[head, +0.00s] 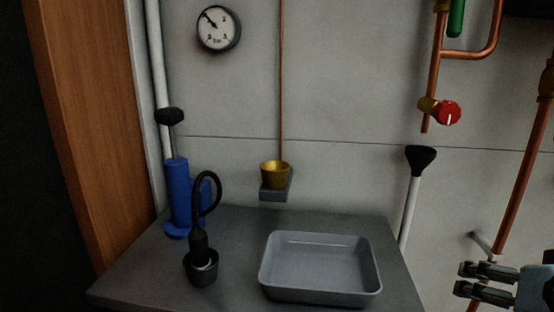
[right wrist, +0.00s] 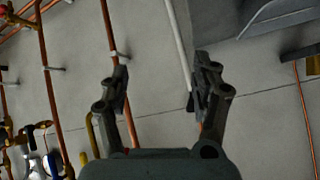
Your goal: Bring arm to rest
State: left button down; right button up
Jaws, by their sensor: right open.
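My right gripper (head: 488,283) shows at the lower right edge of the head view, beside a slanting copper pipe (head: 523,190). In the right wrist view its two dark fingers (right wrist: 160,88) stand apart with nothing between them, in front of the pale wall. I cannot tell whether a finger touches any pipe. My left gripper is in neither view.
A dark bench (head: 140,282) holds a grey tray (head: 320,298), a blue pump (head: 180,195) and a black holder (head: 201,270) with a hose. A brass cup (head: 274,174) sits on a small wall shelf. A red-knobbed valve (head: 447,112) and a pressure gauge (head: 218,29) are on the wall.

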jog(key=s+a+f+n+g+y, duration=0.1)
jog(key=s+a+f+n+g, duration=0.1)
jog(key=s+f+n+g, duration=0.3)
jog(key=s+a+f+n+g+y, duration=0.1)
jog(key=s+a+f+n, duration=0.15)
jog(key=s, duration=0.55)
notch_tip(320, 180, down, 29)
jog(key=s+d+g, duration=0.1)
jog(key=s+d, duration=0.2)
jog(key=s+f+g, duration=0.1)
jog(key=s+f, duration=1.3)
jog(key=s, duration=0.3)
jog(key=shift+d+f, duration=0.3)
jog(key=shift+d, duration=0.05)
